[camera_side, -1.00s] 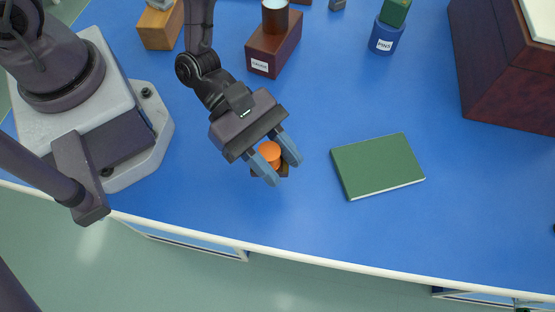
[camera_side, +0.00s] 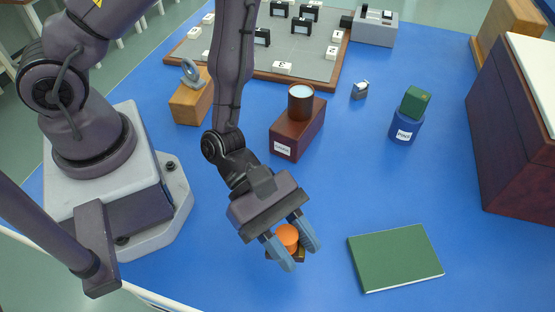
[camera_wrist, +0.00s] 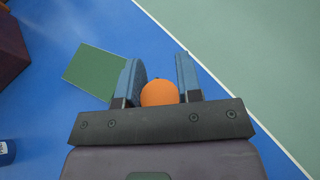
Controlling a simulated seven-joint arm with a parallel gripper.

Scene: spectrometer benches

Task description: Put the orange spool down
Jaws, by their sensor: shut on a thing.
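The orange spool (camera_side: 287,236) is between the two blue fingers of my gripper (camera_side: 298,254), which is shut on it. In the wrist view the spool (camera_wrist: 158,92) shows as a rounded orange shape between the fingers (camera_wrist: 162,75). A small dark brown and yellowish piece (camera_side: 300,255) shows just below the spool; I cannot tell whether it is joined to it. The spool is over the blue bench (camera_side: 215,275), near the front edge. I cannot tell whether there is a gap beneath it.
A green book (camera_side: 396,259) lies flat to the right. Behind stand a dark red block with a brown cup (camera_side: 297,130), a blue cylinder with a green block (camera_side: 406,128), and a wooden block with a grey ring (camera_side: 190,98). A large dark red box (camera_side: 510,150) stands at right.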

